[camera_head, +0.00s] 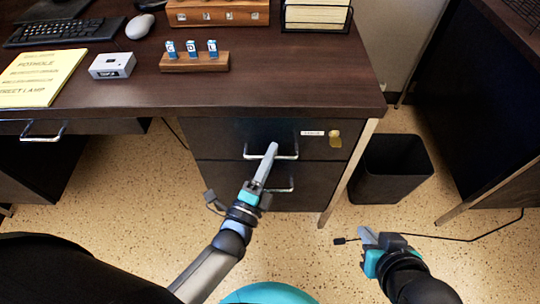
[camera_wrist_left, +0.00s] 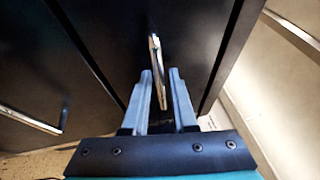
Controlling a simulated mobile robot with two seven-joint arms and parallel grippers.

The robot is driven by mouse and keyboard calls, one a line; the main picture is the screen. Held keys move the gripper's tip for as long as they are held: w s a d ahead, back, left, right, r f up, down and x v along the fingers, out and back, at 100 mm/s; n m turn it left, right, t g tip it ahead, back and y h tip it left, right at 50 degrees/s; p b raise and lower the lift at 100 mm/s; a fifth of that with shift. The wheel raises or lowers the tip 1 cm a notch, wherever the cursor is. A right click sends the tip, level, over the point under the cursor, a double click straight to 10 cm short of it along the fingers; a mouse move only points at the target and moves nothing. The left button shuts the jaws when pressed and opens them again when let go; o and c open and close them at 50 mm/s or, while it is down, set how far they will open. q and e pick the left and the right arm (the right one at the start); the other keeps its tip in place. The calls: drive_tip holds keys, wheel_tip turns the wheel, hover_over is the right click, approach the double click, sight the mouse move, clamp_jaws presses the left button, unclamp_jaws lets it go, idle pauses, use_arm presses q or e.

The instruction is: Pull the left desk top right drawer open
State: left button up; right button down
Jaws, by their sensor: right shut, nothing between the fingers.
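The dark top right drawer (camera_head: 225,135) of the left desk sits under the desktop, its front flush with the drawer below. Its silver handle (camera_head: 290,156) is a horizontal bar; a white label and a brass lock plate are at its right. My left gripper (camera_head: 271,150) is at this handle. In the left wrist view the fingers of my left gripper (camera_wrist_left: 161,78) are apart, with the handle (camera_wrist_left: 156,60) between them; a gap shows on the right side, and contact is unclear. My right gripper (camera_head: 366,238) is shut and empty, low over the floor at right.
A lower drawer with its own handle (camera_head: 283,187) is just beneath. A black bin (camera_head: 390,170) stands right of the desk's metal leg (camera_head: 347,172). A wooden stamp rack (camera_head: 194,63) and a yellow book (camera_head: 40,78) are on the desktop. A cable lies on the floor.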

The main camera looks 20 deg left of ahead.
use_arm(q)
clamp_jaws()
idle(1.4)
